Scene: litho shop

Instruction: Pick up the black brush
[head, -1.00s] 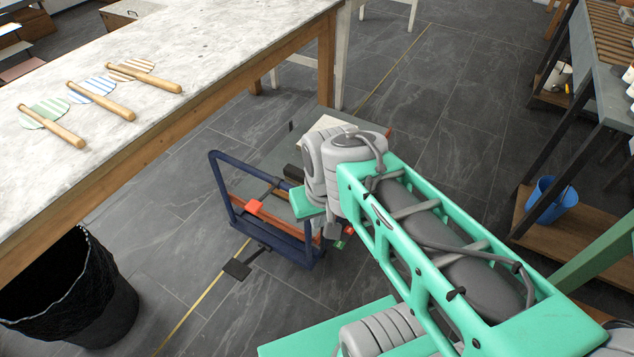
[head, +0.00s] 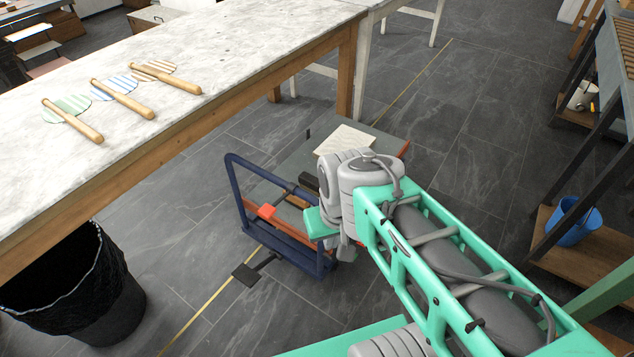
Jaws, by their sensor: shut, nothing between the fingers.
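I cannot make out the black brush for certain. A small dark object (head: 310,184) shows at the edge of the grey cart top, just left of my grey wrist, but I cannot tell whether it is the brush. My gripper (head: 322,224) is at the end of my green and grey arm, low beside the blue-framed cart (head: 240,205). Only its green part shows clearly; it is shut and empty, and the fingertips are mostly hidden by the wrist and cart.
A pale-topped table (head: 215,45) on the left bears several wooden-handled tools and striped pieces. A black bin (head: 120,305) stands at lower left. A pale sheet (head: 345,140) lies on the cart top. A blue bucket (head: 573,222) sits on a right shelf. Floor behind the cart is clear.

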